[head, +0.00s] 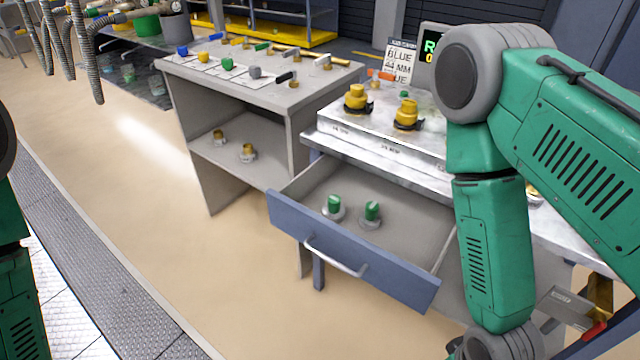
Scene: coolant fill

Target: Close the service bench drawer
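The service bench drawer (352,258) is pulled out in the middle of the head view. It has a blue-grey front with a silver bar handle (335,257). Two green-topped fittings, a left one (334,205) and a right one (372,212), stand upright inside it. The service bench (385,150) has a pale metal top above the drawer. My green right arm crosses the right side of the view and hides part of the bench. Its gripper is not clearly visible at the lower edge. Only a part of my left arm shows at the left edge, without its gripper.
Yellow fittings (357,97) stand on the bench top near a sign reading BLUE (400,62). A grey shelf unit (240,110) with coloured couplings stands left of the drawer. The floor (190,240) in front of the drawer is clear. Hoses (90,50) hang at upper left.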

